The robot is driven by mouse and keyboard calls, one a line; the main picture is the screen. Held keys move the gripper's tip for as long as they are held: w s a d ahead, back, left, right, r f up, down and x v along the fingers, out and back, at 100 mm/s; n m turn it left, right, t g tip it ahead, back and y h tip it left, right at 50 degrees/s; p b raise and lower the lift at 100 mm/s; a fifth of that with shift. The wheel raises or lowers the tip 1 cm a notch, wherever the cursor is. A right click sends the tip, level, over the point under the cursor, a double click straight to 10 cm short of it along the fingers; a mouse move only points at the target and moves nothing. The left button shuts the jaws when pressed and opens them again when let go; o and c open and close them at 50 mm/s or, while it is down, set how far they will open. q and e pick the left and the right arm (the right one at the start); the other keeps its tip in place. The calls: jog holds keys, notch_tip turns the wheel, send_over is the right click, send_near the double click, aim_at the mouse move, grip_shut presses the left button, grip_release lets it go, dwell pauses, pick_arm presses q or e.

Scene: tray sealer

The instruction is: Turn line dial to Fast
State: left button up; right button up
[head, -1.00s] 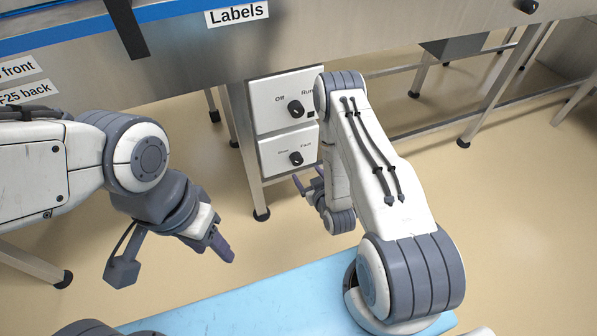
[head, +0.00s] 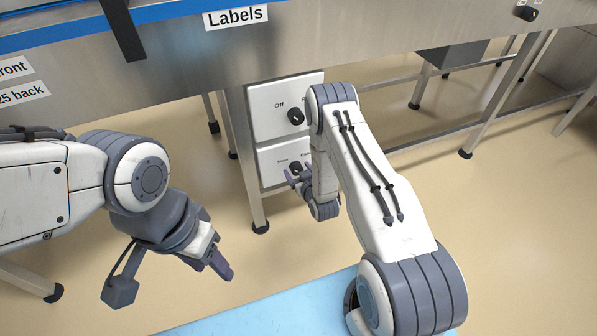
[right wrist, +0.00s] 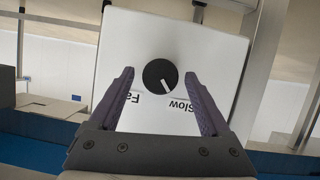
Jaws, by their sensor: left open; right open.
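The line dial (right wrist: 160,74) is a round black knob on a white panel (right wrist: 205,50), upside down in the right wrist view. Its white mark points down and slightly right, toward the "Slow" label (right wrist: 180,106); the "Fast" label (right wrist: 128,98) is partly hidden by a finger. My right gripper (right wrist: 158,75) is open, its fingers on either side of the dial, with gaps to it. In the head view the dial (head: 295,167) is partly covered by my right gripper (head: 291,175). My left gripper (head: 224,268) is open and empty, away from the panel.
Above is another panel with an Off/Run dial (head: 296,116), partly behind my right arm. A steel table leg (head: 252,170) stands left of the panels. A blue surface (head: 290,305) lies in front. A "Labels" sign (head: 236,17) is on the steel machine.

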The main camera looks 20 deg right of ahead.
jog(key=shift+c, duration=0.4)
grip_shut()
jog(key=shift+d+m+y+p, duration=0.2)
jog(key=shift+m+y+p, duration=0.3)
jog(key=shift+m+y, duration=0.55)
jog(key=m+y, duration=0.1)
jog(key=m, duration=0.1)
jog(key=shift+d+f+m, duration=0.1)
jog(key=shift+d+m, duration=0.05)
jog(key=shift+m, duration=0.2)
jog(key=m+y, duration=0.1)
jog(key=m, duration=0.1)
jog(key=m+t+y+b, duration=0.1)
jog(key=m, duration=0.1)
jog(key=m+y+b, duration=0.1)
jog(key=m+y, duration=0.1)
jog(key=shift+d+f+m+t, duration=0.15)
jog(key=shift+f+m+t, duration=0.15)
jog(key=shift+t, duration=0.1)
